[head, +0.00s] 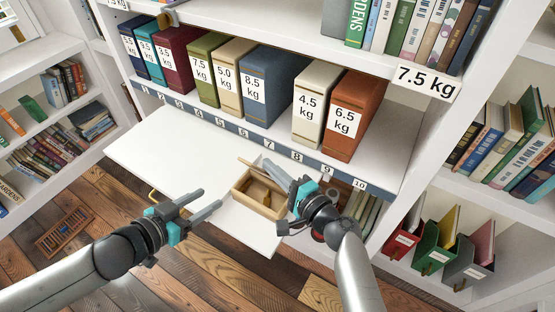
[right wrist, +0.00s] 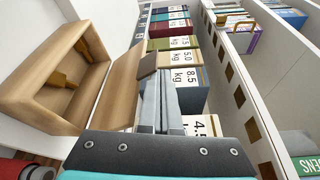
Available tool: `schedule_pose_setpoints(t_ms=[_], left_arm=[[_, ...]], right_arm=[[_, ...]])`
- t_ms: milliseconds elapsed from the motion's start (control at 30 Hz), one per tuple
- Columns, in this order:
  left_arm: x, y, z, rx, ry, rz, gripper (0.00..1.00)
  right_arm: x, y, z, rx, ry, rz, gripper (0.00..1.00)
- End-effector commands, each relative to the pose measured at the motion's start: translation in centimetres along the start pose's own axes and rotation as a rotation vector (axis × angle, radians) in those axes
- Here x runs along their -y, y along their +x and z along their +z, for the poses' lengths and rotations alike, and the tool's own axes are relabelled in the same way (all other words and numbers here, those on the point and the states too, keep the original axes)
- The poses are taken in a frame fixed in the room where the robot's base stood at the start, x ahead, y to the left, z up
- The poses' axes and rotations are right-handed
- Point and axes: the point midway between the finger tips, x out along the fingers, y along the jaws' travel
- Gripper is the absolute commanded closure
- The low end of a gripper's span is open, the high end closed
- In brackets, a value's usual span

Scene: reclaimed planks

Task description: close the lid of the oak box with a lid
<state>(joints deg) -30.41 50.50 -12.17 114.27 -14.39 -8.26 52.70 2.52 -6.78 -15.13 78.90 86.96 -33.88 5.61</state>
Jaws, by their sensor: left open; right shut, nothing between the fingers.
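The oak box (head: 240,197) stands on the white pull-out board, its lid open and tilted up on the shelf side. In the right wrist view the open box (right wrist: 35,95) shows at left, with the raised lid (right wrist: 120,88) beside it. A small brown piece (right wrist: 147,66) shows at the lid's edge; I cannot tell if it is a handle. My right gripper (head: 276,173) is shut and empty, its fingers behind the lid on the shelf side; whether they touch is unclear. My left gripper (head: 211,199) is open and empty, left of the box, above the board.
The white board (head: 165,150) is clear left of the box. Behind it, labelled binders (head: 268,85) stand on a shelf with a numbered edge strip (head: 220,135). Shelf uprights and coloured file holders (head: 435,245) are at right. The wooden floor lies in front.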

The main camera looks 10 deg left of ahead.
Motion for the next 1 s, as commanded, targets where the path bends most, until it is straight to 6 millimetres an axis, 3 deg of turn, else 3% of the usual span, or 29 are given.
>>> schedule_pose_setpoints(t_ms=[400,1000], left_arm=[[0.00,0.00,0.00,0.000,0.000,0.000,0.47],[0.00,0.00,0.00,0.000,0.000,0.000,0.47]], right_arm=[[-0.92,-0.40,1.19,0.000,-0.001,-0.001,1.00],[-0.75,-0.37,1.05,0.000,-0.002,-0.001,1.00]])
